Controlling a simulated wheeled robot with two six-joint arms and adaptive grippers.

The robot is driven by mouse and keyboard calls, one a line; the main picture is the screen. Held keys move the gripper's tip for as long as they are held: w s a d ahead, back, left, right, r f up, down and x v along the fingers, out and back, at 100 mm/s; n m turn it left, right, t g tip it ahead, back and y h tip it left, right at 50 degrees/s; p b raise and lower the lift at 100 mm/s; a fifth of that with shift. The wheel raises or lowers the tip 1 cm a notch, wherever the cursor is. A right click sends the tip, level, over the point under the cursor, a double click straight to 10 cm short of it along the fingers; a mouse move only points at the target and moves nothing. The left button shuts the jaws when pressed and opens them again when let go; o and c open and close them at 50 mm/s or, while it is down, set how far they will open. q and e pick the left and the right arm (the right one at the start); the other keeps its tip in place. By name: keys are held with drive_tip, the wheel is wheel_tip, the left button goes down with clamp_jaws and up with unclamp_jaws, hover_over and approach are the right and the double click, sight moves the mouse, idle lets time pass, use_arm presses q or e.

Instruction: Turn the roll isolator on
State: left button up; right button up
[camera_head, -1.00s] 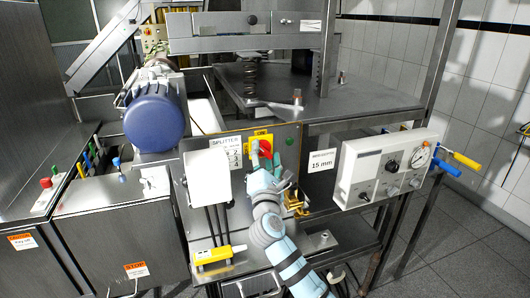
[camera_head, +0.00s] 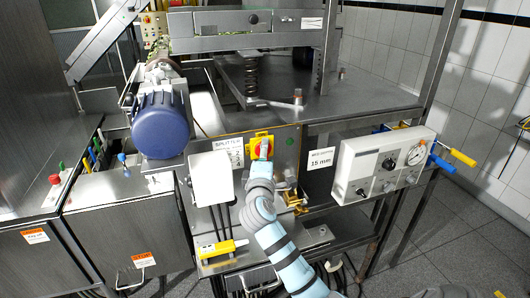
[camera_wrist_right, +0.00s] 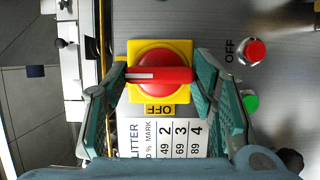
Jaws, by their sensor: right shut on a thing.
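A red rotary isolator knob on a square yellow plate (camera_head: 252,140) is on the grey panel with the SPLITTER label. In the head view my right gripper (camera_head: 263,160) reaches up to the panel and partly hides the knob. My left gripper is not in view.
A red button (camera_wrist_right: 255,51) and a green button (camera_wrist_right: 250,103) sit beside the isolator. A white gauge box (camera_head: 384,165) stands to the right. A blue motor (camera_head: 160,125) and a white box (camera_head: 211,178) are to the left.

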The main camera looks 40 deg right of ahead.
idle(0.5)
drive_tip(key=o, duration=1.1)
drive_tip(key=shift+o, duration=0.2)
drive_tip(key=v, duration=1.2)
